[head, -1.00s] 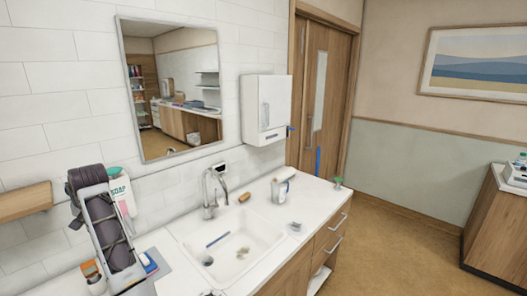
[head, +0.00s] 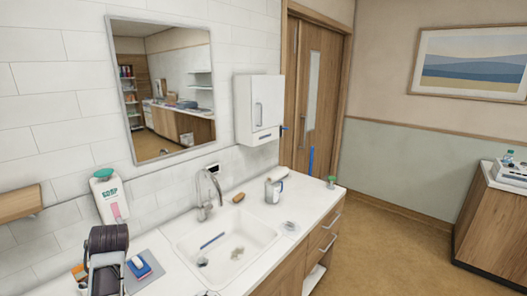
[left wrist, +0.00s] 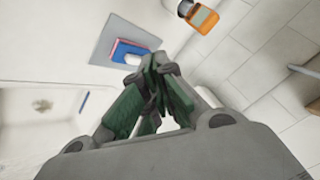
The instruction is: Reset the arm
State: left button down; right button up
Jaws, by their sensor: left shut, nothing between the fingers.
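My left gripper (left wrist: 150,75) shows in the left wrist view with its green-padded fingers together and nothing between them. It is above the counter, close in the picture to a grey mat (left wrist: 103,36) with a blue and red block and a white piece on it. In the head view my left arm stands at the lower left, in front of the counter; its fingertips cannot be made out there. My right arm and gripper are in neither view.
A soap dispenser (head: 108,197) hangs on the wall behind my left arm. A white sink (head: 228,250) with a tap (head: 208,192) lies to the right. A jug (head: 272,191) stands beyond it.

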pick_arm(q)
jog(key=s+d+f+m+h, duration=0.2)
jog(key=s+d+f, duration=0.3)
jog(key=s+d, duration=0.3)
jog(key=s+d+f+m+g+h, duration=0.1)
jog(key=s+d+f+h, duration=0.1)
jog(key=s+d+f, duration=0.6)
jog(key=s+d+f+m+h, duration=0.25)
jog(key=s+d, duration=0.25)
jog(key=d, duration=0.5)
notch_tip(320, 180, down, 36)
jog(key=s+g+b, duration=0.2)
jog(key=s, duration=0.1)
jog(key=s+a+f+b, duration=0.1)
jog(key=s+a+f, duration=0.1)
jog(key=s+f, duration=0.8)
jog(key=s+a+f+g+b, duration=0.1)
jog(key=s+f, duration=1)
jog(key=shift+s+a, duration=0.35)
jog(key=shift+s, duration=0.15)
